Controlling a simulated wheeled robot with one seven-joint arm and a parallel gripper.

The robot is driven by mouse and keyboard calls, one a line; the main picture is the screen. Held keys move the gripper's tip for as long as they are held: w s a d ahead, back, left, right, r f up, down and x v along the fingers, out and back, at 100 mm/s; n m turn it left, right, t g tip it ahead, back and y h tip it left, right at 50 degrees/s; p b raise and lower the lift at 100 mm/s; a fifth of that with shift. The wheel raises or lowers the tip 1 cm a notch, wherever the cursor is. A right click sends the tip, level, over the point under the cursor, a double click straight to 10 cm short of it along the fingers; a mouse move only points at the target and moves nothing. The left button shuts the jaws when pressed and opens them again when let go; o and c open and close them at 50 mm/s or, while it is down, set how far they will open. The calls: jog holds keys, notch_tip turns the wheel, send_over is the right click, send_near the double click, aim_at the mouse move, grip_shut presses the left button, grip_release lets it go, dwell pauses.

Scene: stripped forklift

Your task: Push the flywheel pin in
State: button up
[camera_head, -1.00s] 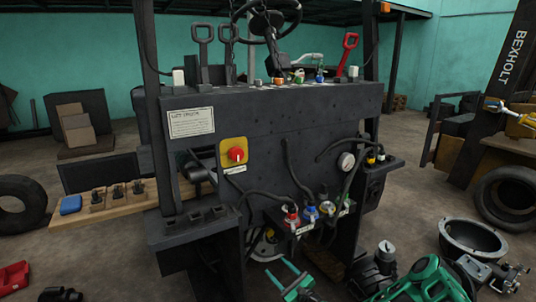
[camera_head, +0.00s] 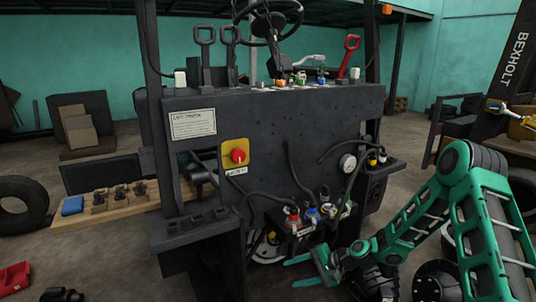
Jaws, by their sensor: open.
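My gripper (camera_head: 290,273) is at the lower middle of the head view, low in front of the dark forklift body (camera_head: 270,145). Its two green fingers point left and are spread apart with nothing between them. A pale round part (camera_head: 266,252), perhaps the flywheel, shows partly in the shadowed opening under the panel, just above and left of the fingers. I cannot make out the flywheel pin. I cannot tell how far behind the fingers the round part lies.
Hoses with red and blue couplings (camera_head: 310,215) hang just above my gripper. A red knob on a yellow plate (camera_head: 237,156) is on the panel. A wooden plank (camera_head: 110,208) with small blocks juts out left. A red tray (camera_head: 14,278) lies on the floor.

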jog(key=s+d+r+n+g+h, duration=0.15)
jog(key=s+d+r+h, duration=0.25)
jog(key=s+d+r, duration=0.65)
jog(key=s+d+r+n+g+h, duration=0.15)
jog(key=s+d+r+h, duration=0.4)
jog(key=d, duration=0.75)
jog(key=s+d+r, duration=0.2)
jog(key=s+r, duration=0.2)
jog(key=s, duration=0.4)
jog(key=s+d+r+m, duration=0.1)
jog(key=s+d+r, duration=0.2)
jog(key=s, duration=0.6)
jog(key=s+d+r, duration=0.2)
jog(key=s+r, duration=0.3)
jog(key=s, duration=0.4)
jog(key=shift+d+r+g, duration=0.15)
jog(key=shift+g, duration=0.15)
jog(key=shift+h, duration=0.25)
jog(key=shift+w+f, duration=0.25)
jog(key=shift+w, duration=0.4)
